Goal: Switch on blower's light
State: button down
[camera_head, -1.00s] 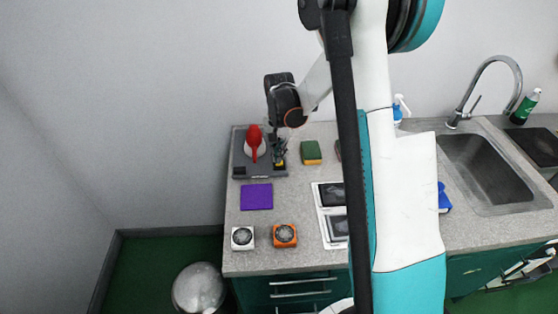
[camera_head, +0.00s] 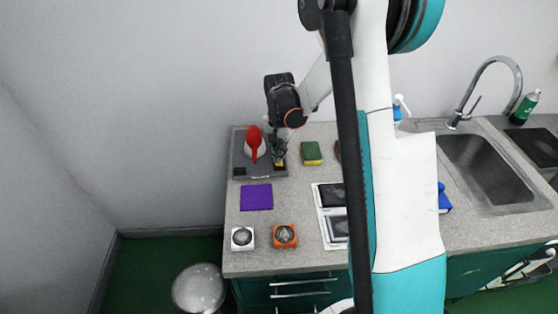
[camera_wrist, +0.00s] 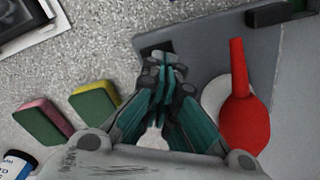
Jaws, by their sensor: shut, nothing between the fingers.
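A grey board (camera_head: 240,160) lies at the back left of the counter; it also shows in the wrist view (camera_wrist: 222,58). A red blower with a long nozzle (camera_head: 254,144) rests on a white round base on it; it shows at the right of the wrist view (camera_wrist: 245,115). A small black square (camera_wrist: 153,47) with a blue patch is set in the board, just beyond my fingertips. My gripper (camera_head: 279,161) is shut and empty over the board's right side, right of the blower. Its fingertips (camera_wrist: 165,63) partly overlap the black square; contact cannot be told.
A green and yellow sponge (camera_head: 311,153) lies right of the board. A purple cloth (camera_head: 256,197) lies in front of it. White (camera_head: 242,238) and orange (camera_head: 285,236) blocks stand near the front edge. A sink (camera_head: 487,168) is at the right.

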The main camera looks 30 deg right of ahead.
jog(key=shift+f+b, duration=0.85)
jog(key=shift+f, duration=0.25)
dwell(0.6)
jog(key=shift+r, duration=0.15)
jog(key=shift+r+p, duration=2)
jog(key=shift+r, duration=1.4)
jog(key=s+a+r+n+t+b, duration=0.3)
jog(key=s+a+r+n, duration=0.3)
jog(key=s+r, duration=0.55)
jog(key=s+a+r+n+t+b, duration=0.1)
jog(key=s+a+n+t, duration=0.3)
jog(key=s, duration=0.8)
jog(key=shift+s+a+r+n+b, duration=0.3)
jog(key=shift+a+b, duration=0.2)
jog(key=shift+a, duration=0.65)
